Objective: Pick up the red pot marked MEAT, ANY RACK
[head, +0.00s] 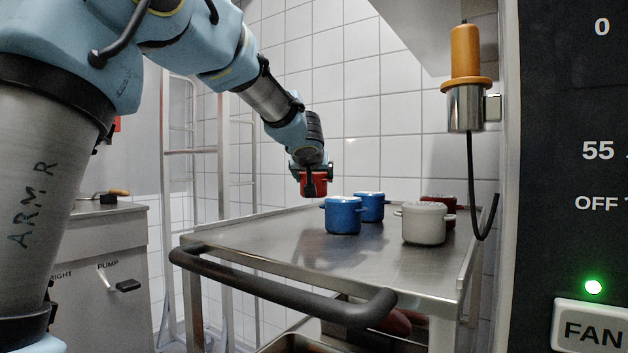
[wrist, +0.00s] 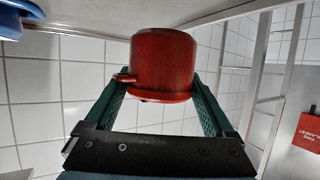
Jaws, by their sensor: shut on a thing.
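My gripper (head: 312,170) is shut on a red pot (head: 315,186), which hangs just above the back left part of the steel trolley top (head: 260,237). In the wrist view the red pot (wrist: 163,62) sits between the two green fingers of my gripper (wrist: 162,80), with a small handle at its left. No lettering is readable on it. Another, darker red pot (head: 441,201) stands on the trolley at the right, partly hidden behind a white pot.
Two blue pots (head: 342,215) (head: 370,206) stand near the held pot, to its right. The white pot (head: 424,224) stands further right. An orange-handled tool (head: 465,52) hangs in a holder at the right. The trolley's front and left top is clear.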

